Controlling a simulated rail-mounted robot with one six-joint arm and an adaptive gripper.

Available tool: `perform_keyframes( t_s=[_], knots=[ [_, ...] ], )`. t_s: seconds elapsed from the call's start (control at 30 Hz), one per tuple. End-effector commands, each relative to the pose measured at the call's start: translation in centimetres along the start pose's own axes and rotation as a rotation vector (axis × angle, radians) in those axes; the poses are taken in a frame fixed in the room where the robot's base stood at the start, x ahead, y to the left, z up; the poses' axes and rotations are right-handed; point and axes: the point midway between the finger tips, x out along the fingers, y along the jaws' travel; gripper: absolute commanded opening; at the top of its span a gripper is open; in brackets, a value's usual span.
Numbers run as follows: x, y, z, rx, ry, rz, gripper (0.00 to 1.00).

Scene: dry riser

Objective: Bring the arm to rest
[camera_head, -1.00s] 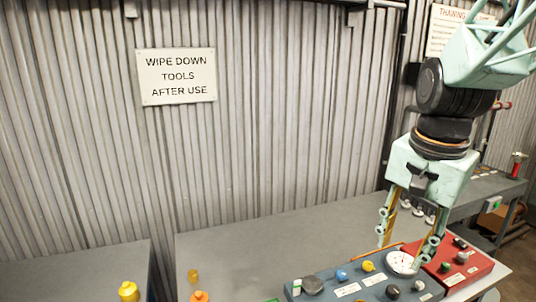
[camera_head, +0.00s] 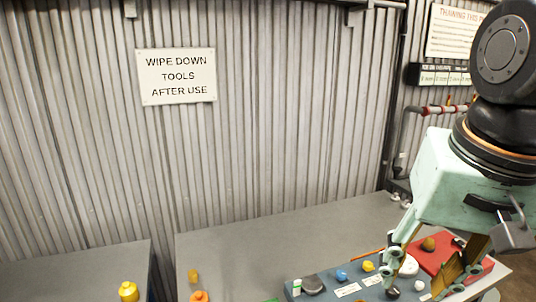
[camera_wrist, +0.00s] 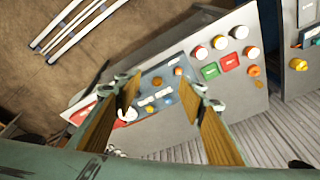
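My arm comes down at the right of the head view, with the pale green gripper (camera_head: 424,284) low over the right end of the grey table (camera_head: 290,238). In the wrist view the two fingers (camera_wrist: 166,90) stand well apart with nothing held between them. Beyond them lies the blue-grey panel (camera_wrist: 160,88) with its knobs and labels. In the head view the fingers hide parts of this panel (camera_head: 330,288) and of the red panel (camera_head: 432,256) beside it.
A white round gauge (camera_head: 408,266) is partly hidden behind a finger. Yellow (camera_head: 129,291) and orange (camera_head: 199,296) items stand at the lower left. A corrugated wall (camera_head: 280,120) with a sign (camera_head: 176,76) closes the back. The table's middle is bare.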

Motion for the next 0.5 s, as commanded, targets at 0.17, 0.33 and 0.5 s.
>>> perform_keyframes(
  t_s=[0.17, 0.33, 0.5],
  knots=[
    [-1.1, 0.1, 2.4, -0.1, 0.023, -0.011, 0.37],
    [-1.8, 0.3, 4.6, -0.194, 0.042, -0.019, 0.37],
    [-2.3, 0.5, 6.5, -0.274, 0.058, -0.024, 0.37]
  ],
)
